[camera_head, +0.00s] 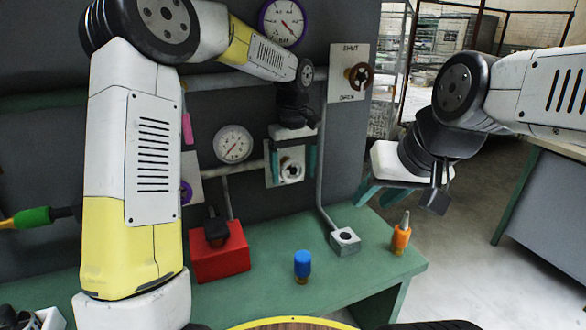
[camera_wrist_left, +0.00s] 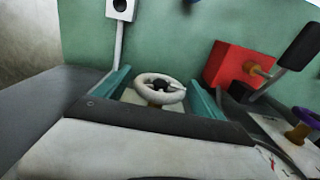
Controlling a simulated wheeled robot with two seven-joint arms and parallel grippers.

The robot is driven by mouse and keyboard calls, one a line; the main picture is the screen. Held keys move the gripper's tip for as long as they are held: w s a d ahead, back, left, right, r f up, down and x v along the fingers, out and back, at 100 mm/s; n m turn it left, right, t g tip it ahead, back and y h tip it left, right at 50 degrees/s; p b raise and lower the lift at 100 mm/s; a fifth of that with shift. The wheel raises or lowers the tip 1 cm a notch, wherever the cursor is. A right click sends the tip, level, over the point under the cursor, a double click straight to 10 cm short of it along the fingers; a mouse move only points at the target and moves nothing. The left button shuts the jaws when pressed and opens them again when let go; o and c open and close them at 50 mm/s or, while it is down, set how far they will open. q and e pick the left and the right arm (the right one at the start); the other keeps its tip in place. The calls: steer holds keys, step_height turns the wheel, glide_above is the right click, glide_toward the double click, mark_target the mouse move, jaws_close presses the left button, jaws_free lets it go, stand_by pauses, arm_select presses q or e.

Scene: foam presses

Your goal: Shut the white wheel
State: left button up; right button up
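The white wheel (camera_head: 291,171) is mounted on a pale plate on the dark grey wall panel. It shows as a white ring with a dark hub in the left wrist view (camera_wrist_left: 158,97). My left gripper (camera_head: 294,160) is open in front of the plate, its teal fingers on either side of the wheel. In the left wrist view the gripper (camera_wrist_left: 163,92) has gaps between both fingers and the rim; contact is not visible. My right gripper (camera_head: 380,192) is open and empty, away from the panel at right.
A brown-red wheel (camera_head: 359,76) has a SHUT/OPEN plate. A gauge (camera_head: 233,144) and pipes surround the white wheel. A red box (camera_head: 220,257) with a black handle, a blue-topped item (camera_head: 302,264), a grey box (camera_head: 345,240) and an orange bottle (camera_head: 401,236) stand on the green bench.

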mark_target(298, 159)
arm_select(q)
steer(key=c, duration=1.1)
steer(key=shift+o, duration=0.2)
steer(key=shift+d+f+g+y, duration=0.15)
steer(key=shift+g+y, duration=0.15)
steer(key=shift+y, duration=0.5)
steer(key=shift+g+y, duration=0.5)
steer(key=shift+y, duration=0.6)
steer(key=o, duration=1.4)
steer(key=shift+r, duration=0.25)
steer(key=v, duration=0.7)
steer(key=shift+r, duration=0.2)
